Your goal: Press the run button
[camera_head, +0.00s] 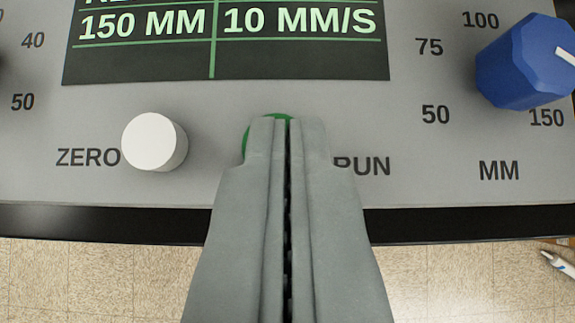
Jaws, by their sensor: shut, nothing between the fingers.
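The green run button (251,139) is on the grey control panel (300,185), just left of the RUN label (370,167). Only a thin green arc of it shows around my fingertips. My gripper (287,125) is shut and empty, with its two fingers side by side and their tips over the button. The fingers hide most of the button and part of the R in the label. I cannot tell whether the tips touch the button or whether it is pushed in.
A white ZERO button (152,142) stands to the left. A blue MM knob (522,65) is at the upper right. The screen (225,60) above reads 150 MM and 10 MM/S. A dark edge (100,225) runs below the panel, with tiled floor beyond. A white pen-like object (560,263) lies lower right.

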